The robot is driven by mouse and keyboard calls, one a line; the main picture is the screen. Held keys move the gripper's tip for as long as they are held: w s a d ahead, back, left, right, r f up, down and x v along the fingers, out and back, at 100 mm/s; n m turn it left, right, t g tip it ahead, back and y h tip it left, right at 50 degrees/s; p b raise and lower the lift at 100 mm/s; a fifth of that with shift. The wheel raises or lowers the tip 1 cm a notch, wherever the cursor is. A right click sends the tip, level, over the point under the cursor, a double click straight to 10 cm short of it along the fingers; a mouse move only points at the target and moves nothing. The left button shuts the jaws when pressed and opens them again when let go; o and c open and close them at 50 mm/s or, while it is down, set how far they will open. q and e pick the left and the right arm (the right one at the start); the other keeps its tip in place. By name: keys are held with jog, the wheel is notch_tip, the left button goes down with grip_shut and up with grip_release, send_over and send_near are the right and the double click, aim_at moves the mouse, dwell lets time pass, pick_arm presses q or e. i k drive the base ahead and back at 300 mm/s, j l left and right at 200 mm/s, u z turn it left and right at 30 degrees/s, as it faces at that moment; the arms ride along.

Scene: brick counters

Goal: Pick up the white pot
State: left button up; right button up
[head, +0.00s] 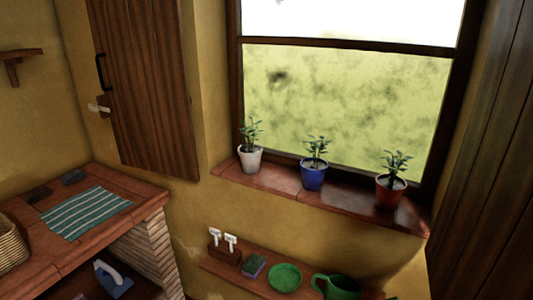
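The white pot (250,160) holds a small green plant and stands upright at the left end of the brick window sill (284,184). A blue pot (313,177) with a plant stands to its right, and a red-brown pot (390,190) with a plant stands farther right on the same sill. There are clear gaps between the pots. Neither of my grippers shows in the head view.
An open wooden shutter (150,90) hangs left of the window; another (485,170) stands right. A brick counter (130,190) with a striped cloth (86,212) is at left.

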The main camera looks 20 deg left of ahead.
aim_at(251, 162)
jog(key=i+j+u, duration=0.2)
jog(key=i+j, duration=0.4)
jog(key=i+j+u, duration=0.25)
jog(key=i+j, duration=0.35)
jog(key=i, duration=0.05)
